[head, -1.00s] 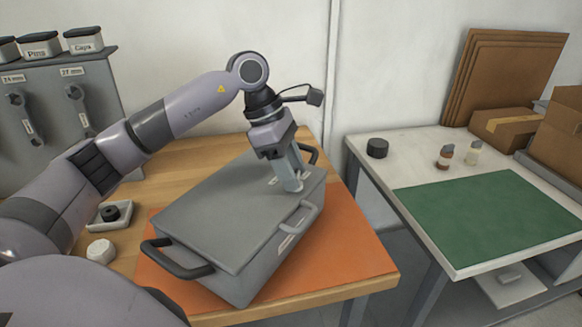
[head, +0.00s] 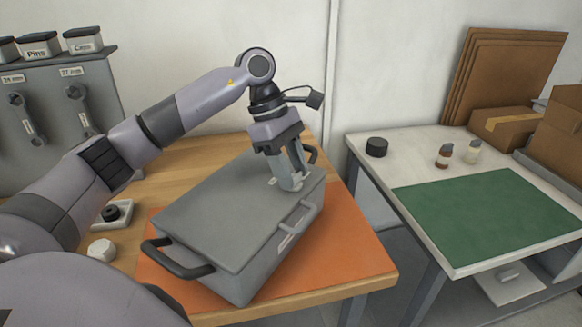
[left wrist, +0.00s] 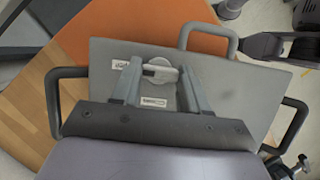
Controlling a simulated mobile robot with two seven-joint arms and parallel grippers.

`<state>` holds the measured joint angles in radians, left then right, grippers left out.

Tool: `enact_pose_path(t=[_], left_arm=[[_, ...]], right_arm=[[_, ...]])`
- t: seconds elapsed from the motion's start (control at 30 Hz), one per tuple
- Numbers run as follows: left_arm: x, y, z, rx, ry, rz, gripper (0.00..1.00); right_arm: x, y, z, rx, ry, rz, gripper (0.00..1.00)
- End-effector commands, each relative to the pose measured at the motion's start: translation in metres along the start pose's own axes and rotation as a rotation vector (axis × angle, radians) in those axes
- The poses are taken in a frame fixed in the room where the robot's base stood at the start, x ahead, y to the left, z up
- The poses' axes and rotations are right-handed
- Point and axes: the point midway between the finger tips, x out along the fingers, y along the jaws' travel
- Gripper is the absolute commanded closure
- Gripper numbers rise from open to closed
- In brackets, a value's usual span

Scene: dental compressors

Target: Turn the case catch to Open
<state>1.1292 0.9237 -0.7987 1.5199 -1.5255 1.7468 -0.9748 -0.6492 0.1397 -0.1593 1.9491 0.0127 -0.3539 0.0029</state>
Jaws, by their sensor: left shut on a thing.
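The grey case (head: 215,215) lies closed on the orange mat, with a black handle at each end and a grey handle on its front side. The catch (left wrist: 160,71) is a round pale disc with a raised bar on the lid; it shows between my fingers in the left wrist view. My left gripper (head: 290,184) points down onto the lid near the case's far right end. It is shut on the catch bar, one finger at each end (left wrist: 158,72). Two small white labels lie beside the catch; their print is too small to read. My right gripper is not in view.
The orange mat (head: 345,262) covers the front of the wooden table. A small tray (head: 122,222) with a black ring and a white knob (head: 101,250) lie left of the case. A side table with a green mat (head: 490,215) stands to the right, across a gap.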

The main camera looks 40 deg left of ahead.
Motion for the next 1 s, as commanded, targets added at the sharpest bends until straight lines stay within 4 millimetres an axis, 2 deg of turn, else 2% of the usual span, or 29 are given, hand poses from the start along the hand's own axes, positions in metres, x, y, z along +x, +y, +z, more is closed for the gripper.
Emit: enact_pose_path(t=[0.07,0.1,0.17,0.53,0.8,1.0], left_arm=[[0.000,0.000,0.001,0.004,-0.001,0.001,0.86],[0.000,0.000,0.001,0.004,-0.001,0.001,0.49],[0.000,0.000,0.001,0.003,-0.001,0.001,0.30],[-0.006,0.001,0.001,0.001,-0.001,0.003,0.30],[-0.048,0.001,0.001,0.002,-0.002,0.005,0.30],[-0.069,0.000,0.001,0.002,0.000,0.002,0.30]], right_arm=[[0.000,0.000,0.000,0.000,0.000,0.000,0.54],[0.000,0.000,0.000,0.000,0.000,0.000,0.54],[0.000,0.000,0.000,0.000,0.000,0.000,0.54],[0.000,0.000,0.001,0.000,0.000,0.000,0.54],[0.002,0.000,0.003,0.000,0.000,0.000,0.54],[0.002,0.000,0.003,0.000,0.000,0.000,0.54]])
